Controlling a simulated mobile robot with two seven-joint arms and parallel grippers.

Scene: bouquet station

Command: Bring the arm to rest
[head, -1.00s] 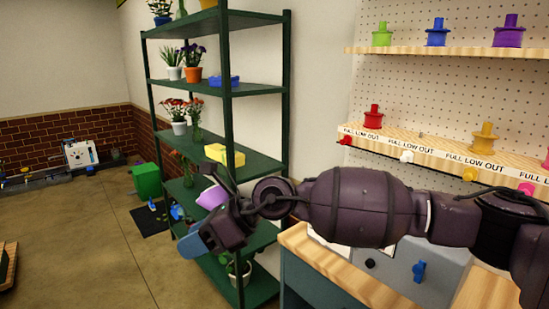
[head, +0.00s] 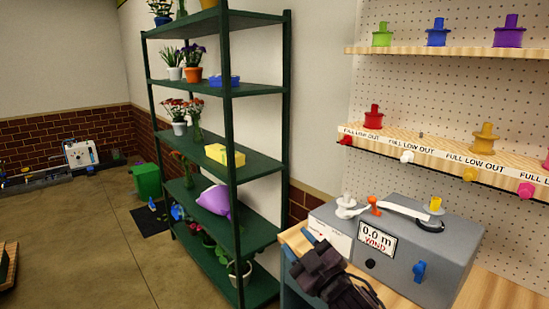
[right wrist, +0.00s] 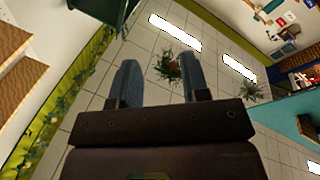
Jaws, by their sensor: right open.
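My right gripper (head: 301,245) is low in the head view, in front of the left end of the wooden workbench. Its two blue fingertips point up and to the left, apart from each other. In the right wrist view the right gripper (right wrist: 160,75) is open, with nothing held between its fingers. That view looks up at a tiled ceiling with bright light panels, and a hanging plant (right wrist: 168,68) shows far off between the fingers. The rest of the right arm is mostly out of the head view. My left gripper is not in view.
A grey device (head: 440,262) reading "0.0 m" stands on the workbench right beside the gripper. A green shelf (head: 262,230) with potted flowers, a yellow block (head: 226,155) and a purple bag (head: 215,199) stands left. Coloured spools sit on wall shelves. The floor at left is largely clear.

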